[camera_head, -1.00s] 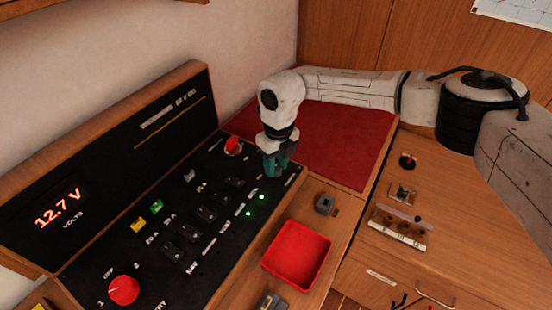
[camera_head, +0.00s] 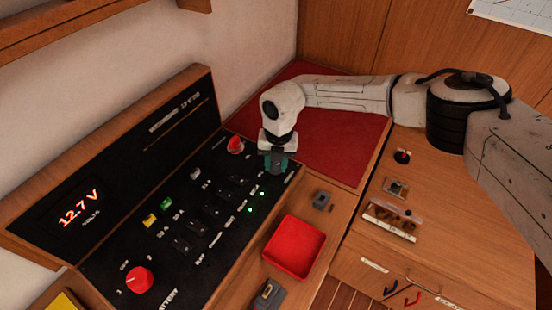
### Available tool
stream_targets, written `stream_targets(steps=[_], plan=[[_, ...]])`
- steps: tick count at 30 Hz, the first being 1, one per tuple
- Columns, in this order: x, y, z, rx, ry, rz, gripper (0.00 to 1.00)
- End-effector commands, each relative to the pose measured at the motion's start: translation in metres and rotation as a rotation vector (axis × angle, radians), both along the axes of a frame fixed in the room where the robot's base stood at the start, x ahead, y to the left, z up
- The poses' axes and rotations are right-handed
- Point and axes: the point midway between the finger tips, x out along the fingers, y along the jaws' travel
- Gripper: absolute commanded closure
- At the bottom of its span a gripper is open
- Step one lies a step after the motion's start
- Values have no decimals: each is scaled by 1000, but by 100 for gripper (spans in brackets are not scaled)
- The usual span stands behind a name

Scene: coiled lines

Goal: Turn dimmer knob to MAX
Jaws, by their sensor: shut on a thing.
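My gripper (camera_head: 277,163) points down at the right end of the black switch panel (camera_head: 213,252). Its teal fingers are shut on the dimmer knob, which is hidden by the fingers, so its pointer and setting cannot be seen. Small pale marks show on the panel beside the fingers, too small to read. A red knob (camera_head: 235,145) stands just left of my gripper, apart from it. Another red knob (camera_head: 139,280) with a white pointer line sits at the near left of the panel.
Several black switches, a yellow switch (camera_head: 150,220) and lit green lights (camera_head: 250,210) lie left of my gripper. A red tray (camera_head: 294,247) and grey blocks (camera_head: 321,201) sit on the wooden ledge. A red mat (camera_head: 338,130) lies behind. The display reads 12.7 V (camera_head: 80,206).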

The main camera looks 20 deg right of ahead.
Motion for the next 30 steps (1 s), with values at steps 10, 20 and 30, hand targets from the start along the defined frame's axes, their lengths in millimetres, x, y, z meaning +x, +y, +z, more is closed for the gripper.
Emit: stream_targets(steps=[10,20,30], plan=[[2,0,2,2,-5,-41,96],[2,0,2,2,-5,-40,59],[1,0,1,0,-2,-38,40]])
